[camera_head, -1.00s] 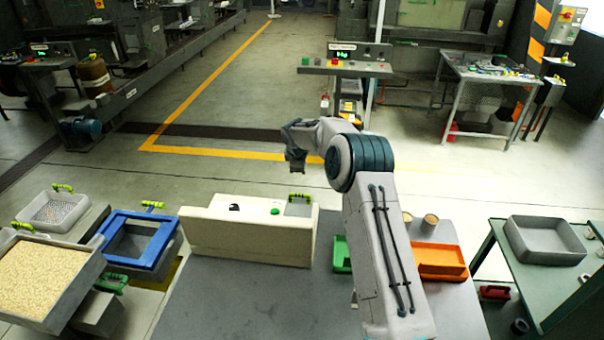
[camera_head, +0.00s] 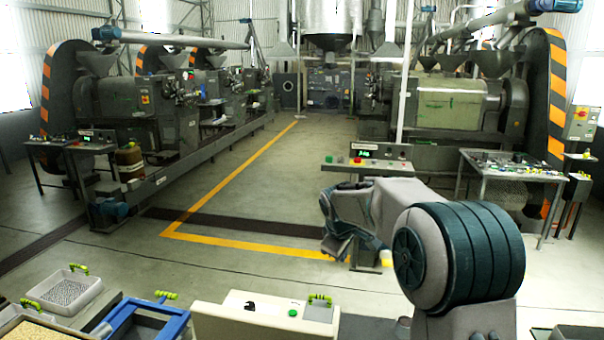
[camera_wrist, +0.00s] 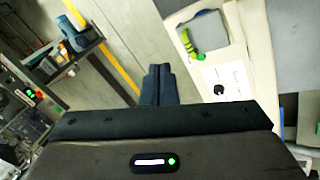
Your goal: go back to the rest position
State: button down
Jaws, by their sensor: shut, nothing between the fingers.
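My gripper (camera_head: 337,248) hangs at the end of my raised arm in the head view, in front of the control stand and above the floor. In the wrist view, the two dark fingers (camera_wrist: 158,82) are together with nothing between them. The cream box (camera_head: 262,318) with a green button stands below and to the left of my gripper in the head view. The cream box also shows at the upper right of the wrist view (camera_wrist: 262,75). My gripper touches nothing that I can see.
A control stand (camera_head: 367,163) with buttons is behind my arm. A blue frame (camera_head: 125,312) and a grey tray (camera_head: 65,292) are at the lower left. A cluttered table (camera_head: 510,168) stands at the right. The floor with a yellow line (camera_head: 230,180) is clear.

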jog(key=s+d+r+m+b, duration=0.1)
jog(key=s+d+r+m, duration=0.15)
jog(key=s, duration=0.75)
jog(key=s+d+r+m+b, duration=0.1)
jog(key=s+m, duration=0.2)
jog(key=s, duration=0.7)
jog(key=s+f+m, duration=0.2)
jog(key=s, duration=0.6)
jog(key=s+d+f+m+y+b, duration=0.1)
jog(key=s+f+m, duration=0.2)
jog(key=s, duration=0.5)
jog(key=shift+s+f+g+b, duration=0.2)
jog(key=shift+f+g+b, duration=0.1)
jog(key=shift+g, duration=0.1)
jog(key=shift+w+d+r, duration=0.1)
